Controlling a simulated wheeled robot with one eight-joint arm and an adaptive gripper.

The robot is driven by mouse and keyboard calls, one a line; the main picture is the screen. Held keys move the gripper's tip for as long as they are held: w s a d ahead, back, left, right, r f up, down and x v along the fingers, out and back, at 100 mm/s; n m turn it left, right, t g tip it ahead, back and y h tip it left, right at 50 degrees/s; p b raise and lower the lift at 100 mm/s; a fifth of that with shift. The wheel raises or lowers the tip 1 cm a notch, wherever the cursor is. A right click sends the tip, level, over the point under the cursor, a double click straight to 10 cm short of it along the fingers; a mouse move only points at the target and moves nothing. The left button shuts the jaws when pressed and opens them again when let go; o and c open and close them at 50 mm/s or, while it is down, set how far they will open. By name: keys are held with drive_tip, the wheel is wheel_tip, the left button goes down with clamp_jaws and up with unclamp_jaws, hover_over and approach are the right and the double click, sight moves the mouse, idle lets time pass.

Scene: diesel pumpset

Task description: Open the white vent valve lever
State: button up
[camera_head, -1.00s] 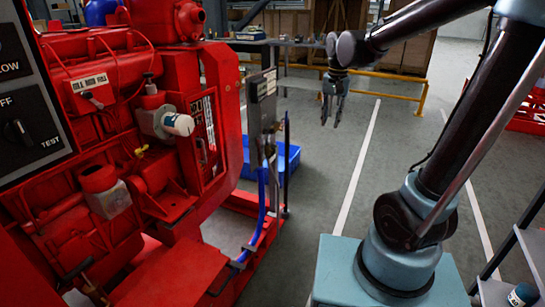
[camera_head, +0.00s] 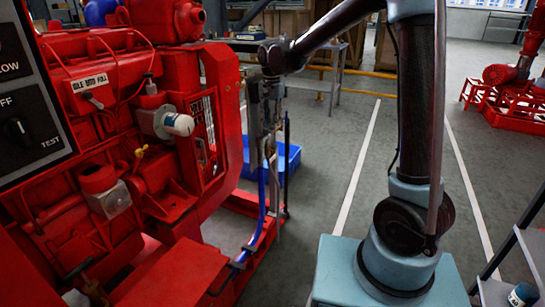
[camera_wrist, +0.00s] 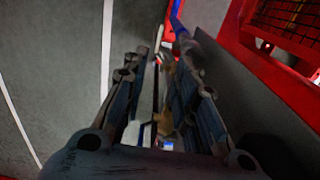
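My gripper (camera_head: 264,112) points down beside the slim post at the red engine's right end, partly covering it. In the wrist view, the two fingers of my gripper (camera_wrist: 166,68) stand apart, with a gap between them. A thin whitish bar (camera_wrist: 159,38), perhaps the white vent valve lever, shows near the fingertips. A small brass-coloured part (camera_wrist: 165,124) and a blue pipe (camera_wrist: 182,38) also show there. I cannot tell whether the fingers touch any of these. The lever cannot be made out in the head view.
The red engine (camera_head: 180,205) fills the left side. The blue pipe (camera_head: 262,205) runs down by the post. A blue bin (camera_head: 290,158) stands on the floor behind it. A yellow rail (camera_head: 378,94) and table are further back.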

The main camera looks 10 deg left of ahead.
wheel_tip(320, 180, down, 16)
drive_tip(key=shift+f, duration=0.25)
idle(0.3)
clamp_jaws()
